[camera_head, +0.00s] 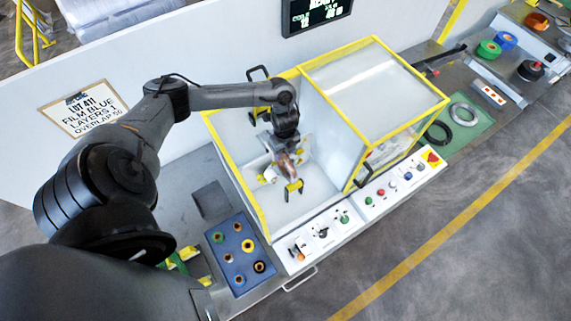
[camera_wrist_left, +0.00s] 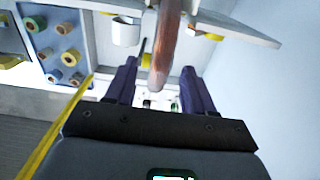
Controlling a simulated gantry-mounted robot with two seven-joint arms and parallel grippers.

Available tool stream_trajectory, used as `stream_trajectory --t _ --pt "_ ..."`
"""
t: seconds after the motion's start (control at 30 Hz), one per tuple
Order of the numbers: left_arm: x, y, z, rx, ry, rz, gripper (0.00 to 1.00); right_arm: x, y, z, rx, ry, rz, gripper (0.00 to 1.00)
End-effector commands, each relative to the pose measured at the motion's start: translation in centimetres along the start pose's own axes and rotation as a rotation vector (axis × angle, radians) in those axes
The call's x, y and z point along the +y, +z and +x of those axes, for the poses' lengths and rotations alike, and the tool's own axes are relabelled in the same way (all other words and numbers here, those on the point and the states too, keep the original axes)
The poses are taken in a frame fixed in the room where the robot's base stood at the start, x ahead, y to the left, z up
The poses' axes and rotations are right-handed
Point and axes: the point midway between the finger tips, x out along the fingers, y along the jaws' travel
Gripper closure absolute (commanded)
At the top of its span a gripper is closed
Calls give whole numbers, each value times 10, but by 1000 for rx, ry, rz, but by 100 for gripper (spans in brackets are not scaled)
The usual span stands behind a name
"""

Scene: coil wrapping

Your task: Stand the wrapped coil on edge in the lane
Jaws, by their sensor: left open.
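A copper-coloured coil (camera_wrist_left: 165,40) shows edge-on in the left wrist view, between the two dark fingers of my left gripper (camera_wrist_left: 160,68). The gripper is open, with a visible gap on both sides of the coil. In the head view my left gripper (camera_head: 287,158) reaches down into the open bay of the yellow-framed wrapping machine (camera_head: 235,175). The coil (camera_head: 288,166) is small there and partly covered by the gripper. I cannot tell which surface is the lane, or whether the coil is wrapped. My right gripper is not in view.
The machine's clear-sided enclosure (camera_head: 366,80) stands just right of the bay. A control panel (camera_head: 318,234) runs along its front. A blue tray of small rolls (camera_head: 240,252) lies front left. A green mat (camera_head: 470,128) with two rings lies at the right.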

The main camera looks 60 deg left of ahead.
Motion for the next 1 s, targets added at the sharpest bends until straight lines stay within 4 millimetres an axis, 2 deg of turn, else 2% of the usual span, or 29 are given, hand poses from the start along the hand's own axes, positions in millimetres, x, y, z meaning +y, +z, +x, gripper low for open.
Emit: stream_trajectory --t 0.17,0.5,0.63,0.87,1.0 --pt "0 0 8 1 0 0 47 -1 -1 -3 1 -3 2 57" --pt "-1 0 48 1 1 -2 47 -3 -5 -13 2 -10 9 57" --pt "-1 0 55 0 0 0 47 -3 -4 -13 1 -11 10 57" --pt "-1 0 56 0 -1 1 47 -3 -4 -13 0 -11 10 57" --pt "-1 0 56 0 -1 1 68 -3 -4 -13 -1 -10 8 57"
